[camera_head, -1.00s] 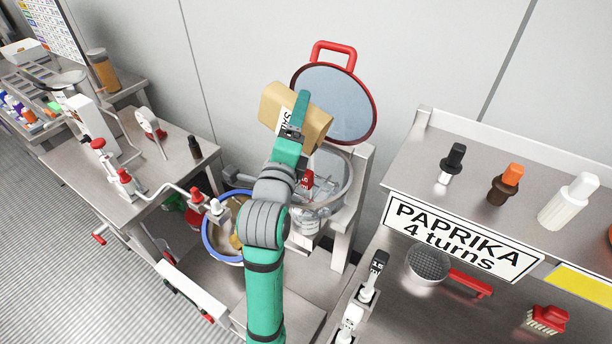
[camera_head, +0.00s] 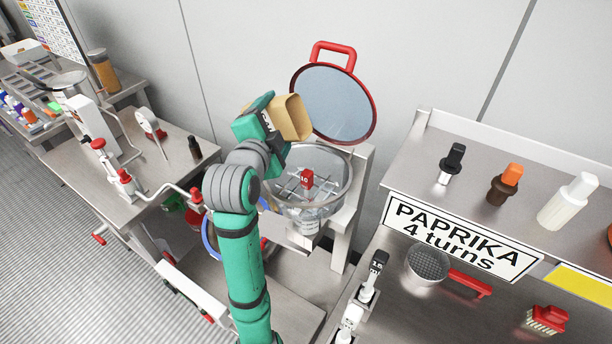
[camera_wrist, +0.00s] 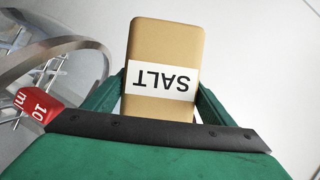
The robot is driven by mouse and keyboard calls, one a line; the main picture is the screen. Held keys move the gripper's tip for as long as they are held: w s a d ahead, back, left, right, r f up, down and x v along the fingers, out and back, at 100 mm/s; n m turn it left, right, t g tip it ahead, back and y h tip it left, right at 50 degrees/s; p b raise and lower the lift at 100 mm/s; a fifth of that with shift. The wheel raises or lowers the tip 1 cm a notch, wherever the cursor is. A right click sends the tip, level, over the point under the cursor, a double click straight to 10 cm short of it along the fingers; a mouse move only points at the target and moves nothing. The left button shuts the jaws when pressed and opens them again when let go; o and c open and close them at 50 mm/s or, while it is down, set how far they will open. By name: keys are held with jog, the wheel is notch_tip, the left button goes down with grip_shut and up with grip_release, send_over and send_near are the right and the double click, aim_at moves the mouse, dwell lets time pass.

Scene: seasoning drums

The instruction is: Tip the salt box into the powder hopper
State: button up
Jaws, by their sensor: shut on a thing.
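The salt box (camera_head: 293,117) is a tan carton, held tilted above the back left of the powder hopper. In the wrist view the salt box (camera_wrist: 165,50) shows its white SALT label upside down, between both green fingers. My gripper (camera_head: 272,120) is shut on it. The powder hopper (camera_head: 348,180) is a clear round bowl with a metal rim and bars inside. Its round lid (camera_head: 335,100) with a red handle stands open behind it. The hopper's rim (camera_wrist: 62,47) also shows at the left of the wrist view. I see no salt falling.
A red tag marked 10 (camera_head: 307,180) stands in the hopper's middle. A blue-rimmed bowl (camera_head: 207,238) is partly hidden behind my arm. A shelf with several bottles and a PAPRIKA sign (camera_head: 460,238) is at right. A steel table with red-knobbed piping (camera_head: 150,190) is at left.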

jog(key=n, duration=0.1)
jog(key=r+n+g, duration=0.1)
jog(key=n+g+h, duration=0.1)
jog(key=n, duration=0.1)
jog(key=shift+w+a+r+b, duration=0.15)
jog(key=shift+w+a+b, duration=0.1)
jog(key=shift+a+b, duration=0.1)
jog(key=w+a+n+g+h, duration=0.1)
jog(key=n, duration=0.1)
jog(key=w+a+r+n+g+h+b, duration=0.1)
jog(key=a+n, duration=0.1)
jog(key=shift+r, duration=0.1)
jog(key=shift+w+a+f+n+g+h+b, duration=0.2)
jog(key=shift+a+f+n+g+h+b, duration=0.1)
jog(key=shift+f+n, duration=0.25)
